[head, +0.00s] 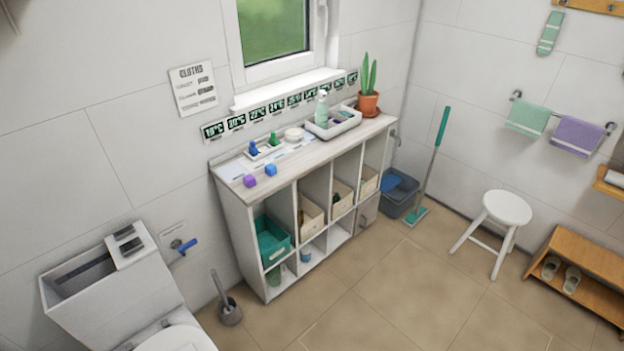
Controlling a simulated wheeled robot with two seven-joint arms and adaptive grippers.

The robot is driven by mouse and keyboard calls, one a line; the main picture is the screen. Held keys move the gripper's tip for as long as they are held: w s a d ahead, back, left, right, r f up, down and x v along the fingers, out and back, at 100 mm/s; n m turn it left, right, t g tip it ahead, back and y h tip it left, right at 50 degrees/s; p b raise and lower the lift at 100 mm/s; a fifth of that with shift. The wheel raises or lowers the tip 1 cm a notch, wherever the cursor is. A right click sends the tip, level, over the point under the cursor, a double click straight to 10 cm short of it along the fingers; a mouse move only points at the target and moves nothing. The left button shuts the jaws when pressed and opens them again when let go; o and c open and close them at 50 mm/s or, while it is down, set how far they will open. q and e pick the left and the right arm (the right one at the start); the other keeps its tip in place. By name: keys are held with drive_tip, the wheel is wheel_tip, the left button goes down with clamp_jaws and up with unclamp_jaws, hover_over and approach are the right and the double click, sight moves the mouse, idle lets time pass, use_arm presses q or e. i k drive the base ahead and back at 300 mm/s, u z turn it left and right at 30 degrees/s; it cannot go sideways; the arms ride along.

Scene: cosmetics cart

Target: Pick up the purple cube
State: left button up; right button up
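The purple cube (250,181) sits on the pale wooden top of the shelf unit (317,150), near its front left edge. A blue cube (271,170) stands just right of it, close beside. Neither of my grippers shows in the head view, and nothing is seen touching the cube.
Behind the cubes are a small tray (264,155) with blue and green items, a white tray (344,128) with a spray bottle (322,108), and a potted cactus (368,103). A toilet (120,300) stands left. A stool (507,209) stands right. The floor in front is mostly clear.

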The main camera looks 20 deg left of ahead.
sight(248, 181)
drive_tip(key=u, duration=0.1)
drive_tip(key=i, duration=0.15)
drive_tip(key=u, duration=4.2)
drive_tip(key=k, duration=1.85)
drive_tip(key=z, duration=1.6)
drive_tip(key=i, duration=1.3)
